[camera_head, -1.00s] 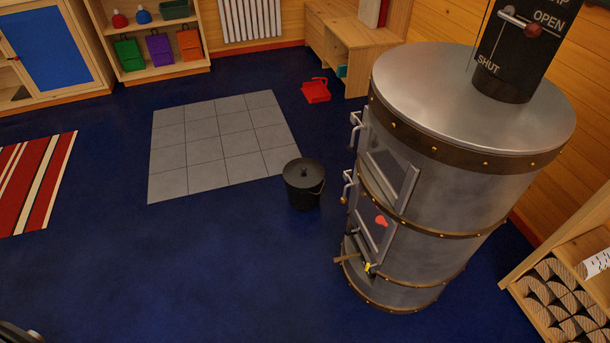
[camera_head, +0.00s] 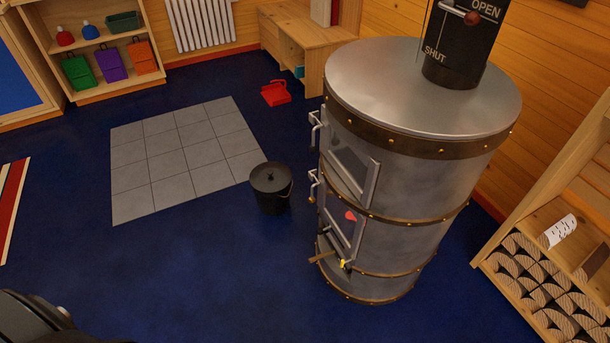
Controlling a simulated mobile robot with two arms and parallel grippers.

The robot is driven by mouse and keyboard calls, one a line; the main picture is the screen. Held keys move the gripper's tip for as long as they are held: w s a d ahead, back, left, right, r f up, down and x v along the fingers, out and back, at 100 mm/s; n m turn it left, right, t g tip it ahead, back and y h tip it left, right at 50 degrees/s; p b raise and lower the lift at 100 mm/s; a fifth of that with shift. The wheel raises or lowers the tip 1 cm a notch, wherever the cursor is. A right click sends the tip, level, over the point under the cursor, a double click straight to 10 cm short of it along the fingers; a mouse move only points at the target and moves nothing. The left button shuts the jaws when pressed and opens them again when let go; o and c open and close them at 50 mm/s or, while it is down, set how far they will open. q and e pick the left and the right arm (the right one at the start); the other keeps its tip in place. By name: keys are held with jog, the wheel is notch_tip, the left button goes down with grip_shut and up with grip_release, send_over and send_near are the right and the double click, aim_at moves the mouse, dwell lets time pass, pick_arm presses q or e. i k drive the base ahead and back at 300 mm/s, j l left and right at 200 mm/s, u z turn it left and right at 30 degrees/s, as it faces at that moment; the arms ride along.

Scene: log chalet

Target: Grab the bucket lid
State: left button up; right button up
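The bucket lid (camera_head: 271,178) is dark, round and has a small knob on top. It sits on the black bucket (camera_head: 272,201), which stands upright on the blue floor. The bucket is just left of the metal stove and beside the right edge of the grey tiles. A wire handle shows on the bucket's right side. Neither of my grippers is in view. A dark part at the bottom left corner looks like part of my own body.
A tall round metal stove (camera_head: 405,180) stands right of the bucket, with door handles sticking out on its left side. Grey floor tiles (camera_head: 180,155) lie to the left, a red dustpan (camera_head: 275,93) behind. A log shelf (camera_head: 550,270) is at right. The floor in front is clear.

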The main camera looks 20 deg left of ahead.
aim_at(271, 177)
jog(key=i+j+z, duration=0.15)
jog(key=j+z, duration=0.2)
jog(key=i+j+z, duration=0.15)
jog(key=j+z, duration=0.95)
jog(key=j, duration=3.45)
